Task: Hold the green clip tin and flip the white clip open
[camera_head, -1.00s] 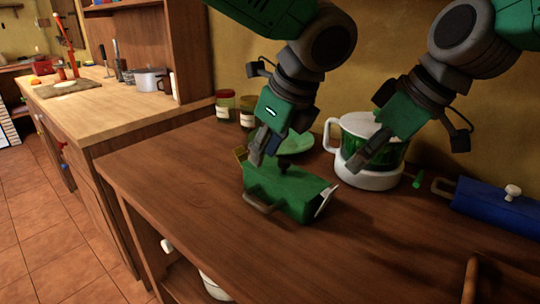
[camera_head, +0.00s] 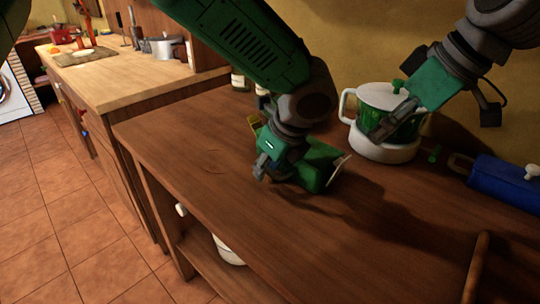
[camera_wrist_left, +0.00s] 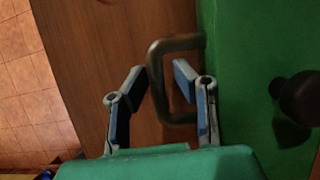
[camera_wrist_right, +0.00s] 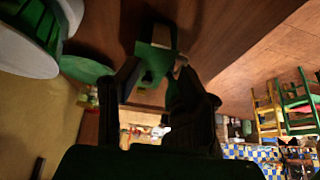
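The green clip tin (camera_head: 318,165) stands on the brown counter, partly hidden behind my left arm. Its white clip (camera_head: 338,170) sticks out from the right end, and a yellow clip (camera_head: 254,123) shows at the left end. In the left wrist view, the tin's lid (camera_wrist_left: 245,90) has a dark knob, and a metal handle (camera_wrist_left: 157,75) juts from its side. My left gripper (camera_wrist_left: 158,70) is open, its fingers apart on either side of the handle. My right gripper (camera_head: 385,128) is open and empty, above and right of the tin. The tin also shows beyond it in the right wrist view (camera_wrist_right: 150,62).
A white and green pot (camera_head: 385,150) stands behind my right gripper. A blue tin (camera_head: 500,182) with a white knob lies at the right. Jars (camera_head: 239,82) stand at the back.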

